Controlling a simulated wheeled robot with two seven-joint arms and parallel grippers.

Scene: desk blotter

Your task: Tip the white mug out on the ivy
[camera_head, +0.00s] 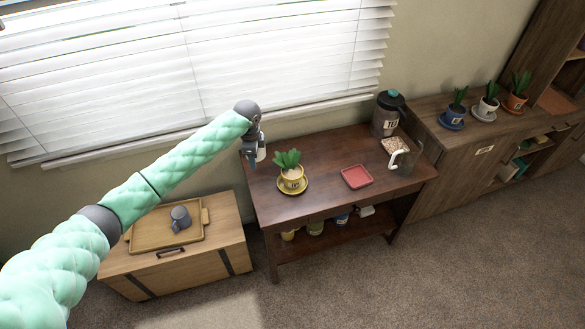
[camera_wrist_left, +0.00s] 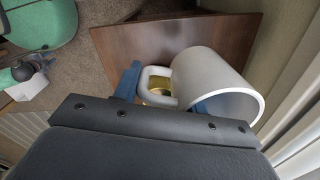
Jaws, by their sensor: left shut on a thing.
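The white mug (camera_wrist_left: 205,75) is held in the left wrist view, its handle (camera_wrist_left: 155,72) between my blue fingers and its open rim facing lower right. In the head view the mug (camera_head: 260,155) is small and partly hidden by my left gripper (camera_head: 254,146), above the left back part of the dark table. My left gripper is shut on it. My right gripper is not in view.
Several potted plants stand on the right cabinet. A grey mug (camera_head: 180,218) sits on a wooden tray (camera_head: 150,238). Window blinds (camera_head: 200,70) are close behind the gripper.

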